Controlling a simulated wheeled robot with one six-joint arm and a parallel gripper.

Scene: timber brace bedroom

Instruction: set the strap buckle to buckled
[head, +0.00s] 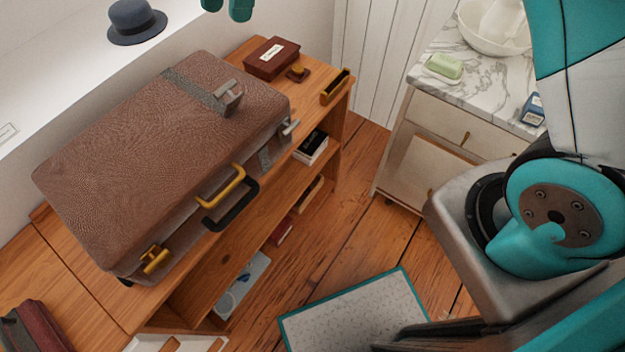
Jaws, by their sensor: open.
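A brown textured suitcase (130,150) lies flat on a wooden shelf unit, its lid down. A grey strap (195,88) crosses the right part of the lid and ends at a metal strap buckle (229,95) near the lid's front edge. A lower piece of grey strap (265,158) shows on the front side, apart from the buckle in this view. Whether the buckle is fastened is hard to tell. My gripper (226,6) shows only as two teal fingertips at the top edge, apart and empty, beyond the suitcase; the rest is cut off.
The suitcase front has a yellow handle (222,187), a black handle (232,206), a yellow latch (154,260) and a silver latch (290,129). A marble-topped cabinet (470,90) is at right. Floor (345,210) lies between.

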